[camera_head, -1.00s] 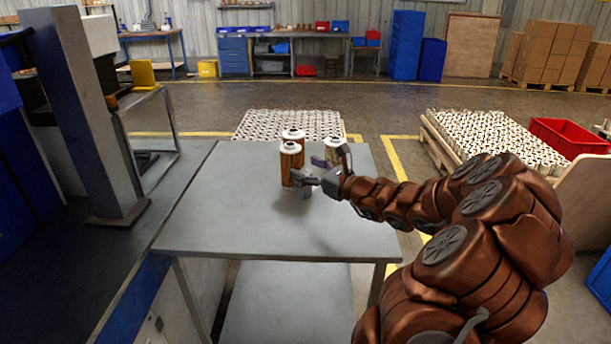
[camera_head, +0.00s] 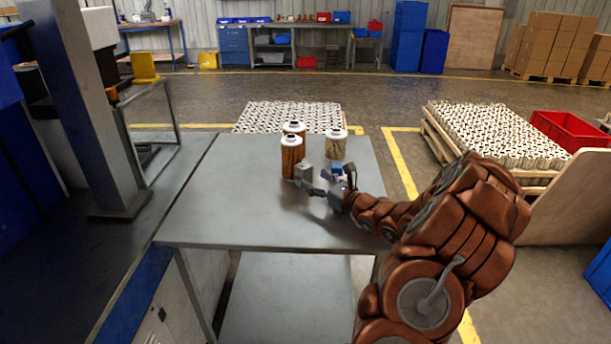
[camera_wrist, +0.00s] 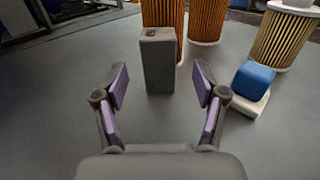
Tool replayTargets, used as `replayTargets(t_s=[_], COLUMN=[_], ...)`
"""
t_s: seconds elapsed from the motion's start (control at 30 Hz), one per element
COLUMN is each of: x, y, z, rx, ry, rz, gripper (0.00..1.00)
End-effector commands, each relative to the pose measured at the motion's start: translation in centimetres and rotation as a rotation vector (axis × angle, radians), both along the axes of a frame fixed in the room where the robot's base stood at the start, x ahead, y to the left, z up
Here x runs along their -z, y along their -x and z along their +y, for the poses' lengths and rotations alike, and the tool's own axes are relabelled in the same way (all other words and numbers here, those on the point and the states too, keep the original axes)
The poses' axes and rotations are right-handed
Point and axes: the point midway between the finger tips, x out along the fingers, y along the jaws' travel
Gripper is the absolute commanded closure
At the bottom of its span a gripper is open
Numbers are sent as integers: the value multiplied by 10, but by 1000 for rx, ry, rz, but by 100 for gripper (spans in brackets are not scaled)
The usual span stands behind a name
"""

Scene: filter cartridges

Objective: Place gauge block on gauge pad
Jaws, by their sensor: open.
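A plain grey upright block, which looks like the gauge block (camera_wrist: 158,62), stands on the table in the wrist view, just beyond my fingertips and centred between them. It also shows in the head view (camera_head: 304,172), in front of an orange cartridge. My gripper (camera_wrist: 160,86) is open and empty, its purple-padded fingers spread wider than the block. In the head view my gripper (camera_head: 322,184) is low over the table, right of the block. I cannot tell which surface is the gauge pad.
Two orange pleated cartridges (camera_head: 291,158) (camera_wrist: 206,22) stand behind the block. A tan cartridge (camera_head: 336,146) stands behind the blue cube. The grey tabletop (camera_head: 240,215) is clear at left and front. A dark machine bench (camera_head: 75,250) adjoins it at left.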

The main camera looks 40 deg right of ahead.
Motion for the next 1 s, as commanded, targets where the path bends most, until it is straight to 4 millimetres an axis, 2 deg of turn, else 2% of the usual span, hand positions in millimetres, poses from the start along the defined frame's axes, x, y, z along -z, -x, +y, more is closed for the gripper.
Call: replayTargets(t_s=[0.17, 0.53, 0.83, 1.0], x=[0, -2, -1, -1], y=[-8, -51, -55, -55], z=[2, 6, 5, 5], rx=[-3, -4, -2, -2], ry=[1, 1, 0, 0], rz=[1, -2, -3, -2], gripper=[29, 29, 29, 46])
